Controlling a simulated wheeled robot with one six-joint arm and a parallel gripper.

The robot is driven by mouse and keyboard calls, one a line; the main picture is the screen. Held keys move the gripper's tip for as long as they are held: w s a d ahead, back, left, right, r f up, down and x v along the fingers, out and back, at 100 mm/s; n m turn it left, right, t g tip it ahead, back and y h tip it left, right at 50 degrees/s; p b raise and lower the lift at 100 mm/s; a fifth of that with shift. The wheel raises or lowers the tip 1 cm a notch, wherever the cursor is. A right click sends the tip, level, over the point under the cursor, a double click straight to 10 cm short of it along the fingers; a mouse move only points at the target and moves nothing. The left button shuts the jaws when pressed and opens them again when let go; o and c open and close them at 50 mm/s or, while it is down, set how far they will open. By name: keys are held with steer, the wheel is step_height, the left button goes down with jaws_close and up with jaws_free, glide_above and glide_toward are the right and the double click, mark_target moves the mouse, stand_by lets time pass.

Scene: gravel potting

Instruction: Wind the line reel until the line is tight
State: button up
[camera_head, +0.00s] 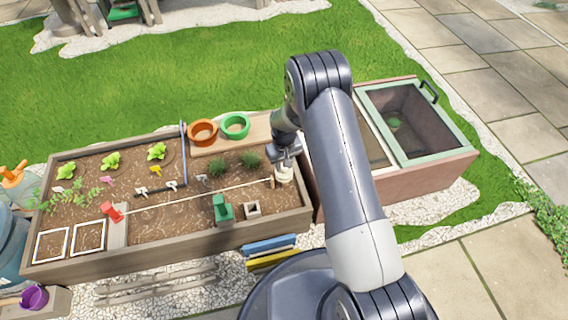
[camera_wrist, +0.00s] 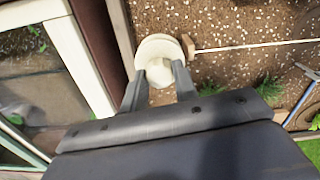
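The cream line reel (camera_head: 284,175) stands at the right end of the planter bed. It has a round flange (camera_wrist: 158,46) and a paler knob (camera_wrist: 159,76) in the wrist view. My gripper (camera_head: 286,158) is over the reel; in the wrist view its two fingers (camera_wrist: 160,80) sit against both sides of the knob, with no clear gap. The pale line (camera_head: 190,195) runs from a small brown block (camera_wrist: 188,46) beside the reel to a red peg (camera_head: 112,212) at the left. It looks straight, with no visible sag.
A green scoop-like tool (camera_head: 222,208) and a small square pot (camera_head: 252,209) stand near the line. Orange (camera_head: 203,132) and green (camera_head: 235,126) pots sit on a board behind. A glass-lidded cold frame (camera_head: 462,150) adjoins the bed on the right.

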steer(key=o, duration=0.4)
step_height(320, 180, up, 11)
steer(key=p, duration=0.4)
steer(key=shift+f, duration=0.1)
step_height(320, 180, down, 11)
steer(key=b, duration=0.4)
stand_by(0.4)
